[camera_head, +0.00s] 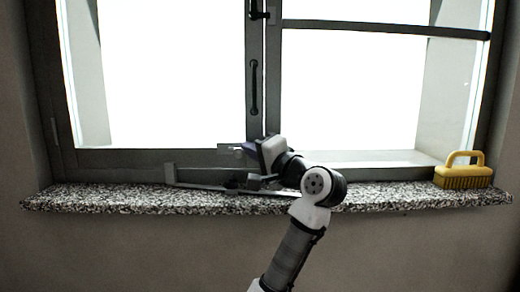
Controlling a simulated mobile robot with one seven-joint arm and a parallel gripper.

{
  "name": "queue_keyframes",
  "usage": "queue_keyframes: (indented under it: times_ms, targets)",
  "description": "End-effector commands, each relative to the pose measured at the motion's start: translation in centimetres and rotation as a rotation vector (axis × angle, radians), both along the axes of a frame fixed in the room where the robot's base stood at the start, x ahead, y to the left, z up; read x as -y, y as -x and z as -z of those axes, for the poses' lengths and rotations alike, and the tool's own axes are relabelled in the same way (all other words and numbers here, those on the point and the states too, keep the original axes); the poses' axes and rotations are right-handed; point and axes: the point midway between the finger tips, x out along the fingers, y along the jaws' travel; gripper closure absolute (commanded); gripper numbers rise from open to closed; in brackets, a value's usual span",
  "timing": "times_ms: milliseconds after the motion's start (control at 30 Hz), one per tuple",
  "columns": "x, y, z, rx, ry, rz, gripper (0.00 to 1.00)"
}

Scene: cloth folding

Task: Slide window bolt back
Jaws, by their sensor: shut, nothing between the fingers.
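The grey-framed window (160,158) stands behind the sill. A small light metal piece, which looks like the window bolt (229,147), sits on the lower frame near the middle post. My gripper (250,150) is shut and empty just right of this piece. Whether it touches the piece cannot be told. My gripper and wrist hide the frame to the right of it, so the bolt's full length and position are not clear.
A speckled stone sill (110,196) runs below the window. A thin grey bar (205,187) with an upright end lies low at the sill, left of my gripper. A yellow brush (463,176) stands at the sill's right end. Dark handles (254,88) are on the middle post.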

Motion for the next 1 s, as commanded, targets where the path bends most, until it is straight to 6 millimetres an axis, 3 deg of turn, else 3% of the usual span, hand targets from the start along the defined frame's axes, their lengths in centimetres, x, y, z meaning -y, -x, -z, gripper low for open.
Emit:
queue_keyframes:
  times_ms: [367, 633, 1000]
  targets:
    - [-0.2, -0.1, 0.0, 0.0, 0.0, 0.0, 1.0]
    - [-3.6, -0.1, 0.1, 0.001, 0.0, -0.001, 1.0]
    - [-3.8, -0.1, 0.0, -0.001, 0.001, -0.003, 1.0]
